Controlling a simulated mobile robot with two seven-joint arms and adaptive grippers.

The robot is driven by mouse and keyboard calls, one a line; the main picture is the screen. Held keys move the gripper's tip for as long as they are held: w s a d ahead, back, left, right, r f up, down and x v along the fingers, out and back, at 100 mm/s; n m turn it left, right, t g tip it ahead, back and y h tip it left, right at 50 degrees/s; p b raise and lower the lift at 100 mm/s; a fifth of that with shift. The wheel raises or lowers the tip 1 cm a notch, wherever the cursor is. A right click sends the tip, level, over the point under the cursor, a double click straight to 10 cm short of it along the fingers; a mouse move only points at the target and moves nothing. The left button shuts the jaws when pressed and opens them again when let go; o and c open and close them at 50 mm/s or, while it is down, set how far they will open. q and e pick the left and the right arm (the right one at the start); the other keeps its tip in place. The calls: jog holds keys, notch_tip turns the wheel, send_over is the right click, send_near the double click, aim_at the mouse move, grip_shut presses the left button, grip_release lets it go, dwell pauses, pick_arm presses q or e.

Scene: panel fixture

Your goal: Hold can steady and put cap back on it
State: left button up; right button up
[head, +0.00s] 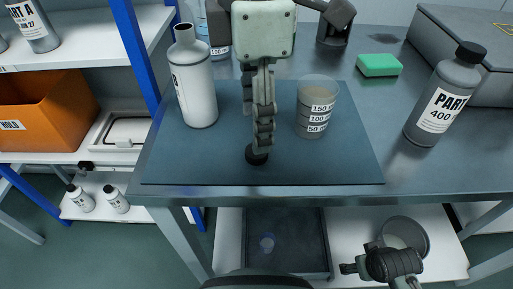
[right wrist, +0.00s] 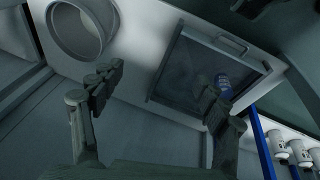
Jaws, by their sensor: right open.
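The can is a white bottle (head: 199,92) with an open, uncapped neck. It stands upright on the dark mat (head: 215,165) at its left side. A small black cap (head: 257,158) is at mat level near the mat's front middle. My left gripper (head: 260,143) points down with its fingertips right over the cap. Its fingers are seen edge-on, so I cannot tell whether they grip the cap. My right gripper (head: 368,256) is low, beneath the bench front. In the right wrist view the right gripper (right wrist: 160,88) is open and empty.
A graduated beaker (head: 317,108) stands right of my left gripper. A grey bottle (head: 443,95) and a green sponge (head: 378,65) are further right. Below, a bucket (right wrist: 79,27) and a dark tray (right wrist: 180,75) sit on the lower shelf. The mat's front right is clear.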

pick_arm(q)
jog(key=shift+a+f+p, duration=0.1)
jog(key=shift+f+p, duration=0.25)
jog(key=shift+f, duration=2.25)
pick_arm(e)
jog(key=shift+w+a+f, duration=0.1)
jog(key=shift+a+f, duration=0.2)
jog(key=shift+f, duration=0.55)
pick_arm(q)
jog(key=shift+c, duration=0.4)
jog(key=c, duration=0.7)
pick_arm(e)
jog(key=shift+d, duration=0.1)
